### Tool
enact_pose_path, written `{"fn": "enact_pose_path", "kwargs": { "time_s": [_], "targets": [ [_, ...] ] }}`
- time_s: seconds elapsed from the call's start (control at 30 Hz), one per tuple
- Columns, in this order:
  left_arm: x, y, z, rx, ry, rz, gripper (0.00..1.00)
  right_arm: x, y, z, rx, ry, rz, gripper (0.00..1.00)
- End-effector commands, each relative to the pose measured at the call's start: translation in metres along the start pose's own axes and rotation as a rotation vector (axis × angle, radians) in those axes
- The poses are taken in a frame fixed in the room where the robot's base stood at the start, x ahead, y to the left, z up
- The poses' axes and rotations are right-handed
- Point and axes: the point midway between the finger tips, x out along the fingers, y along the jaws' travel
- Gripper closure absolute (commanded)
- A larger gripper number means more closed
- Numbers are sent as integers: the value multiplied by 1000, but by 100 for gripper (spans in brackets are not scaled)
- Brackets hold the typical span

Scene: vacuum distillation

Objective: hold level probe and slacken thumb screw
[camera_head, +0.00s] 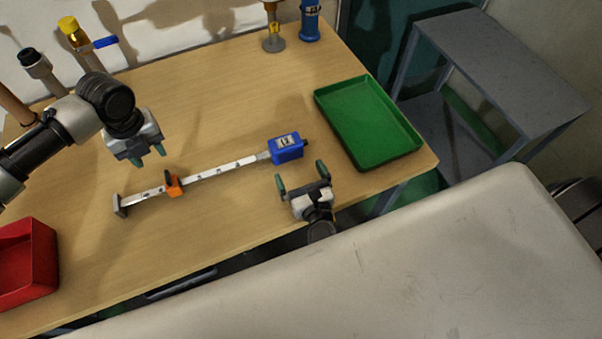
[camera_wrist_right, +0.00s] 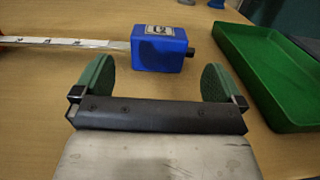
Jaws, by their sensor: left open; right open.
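The level probe lies on the wooden table: a long pale bar (camera_head: 215,173) with dark marks, a blue box (camera_head: 287,148) at its right end and a grey foot (camera_head: 119,206) at its left end. An orange slider (camera_head: 174,186) with a dark knob, perhaps the thumb screw, sits on the bar. My left gripper (camera_head: 148,157) is open above the table, behind the bar's left part. My right gripper (camera_head: 300,172) is open in front of the blue box. In the right wrist view, the blue box (camera_wrist_right: 158,48) is ahead, between and beyond the open fingers, apart from them.
A green tray (camera_head: 408,150) lies right of the blue box. A red bin (camera_head: 54,265) stands at the left front. Bottles and tools stand along the back, including a blue cylinder (camera_head: 310,22) and a yellow-capped bottle (camera_head: 80,40). The table's middle behind the bar is clear.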

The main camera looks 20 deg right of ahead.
Motion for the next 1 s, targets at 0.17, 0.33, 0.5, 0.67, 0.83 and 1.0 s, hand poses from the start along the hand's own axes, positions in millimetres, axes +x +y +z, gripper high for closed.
{"fn": "enact_pose_path", "kwargs": {
  "time_s": [0.17,0.33,0.5,0.67,0.83,1.0],
  "targets": [
    [0,0,0,0,0,0,57,20,0,0,5,0,-3,0],
    [0,0,0,0,0,0,57,53,0,0,2,-1,-2,0],
    [0,0,0,0,0,0,57,81,0,0,3,1,-1,0],
    [0,0,0,0,0,0,57,98,0,-1,1,2,-1,0],
    [0,0,0,0,0,0,57,105,0,-1,1,3,-1,0],
    [0,0,0,0,0,0,57,105,0,-1,1,3,-1,0]
  ]
}}
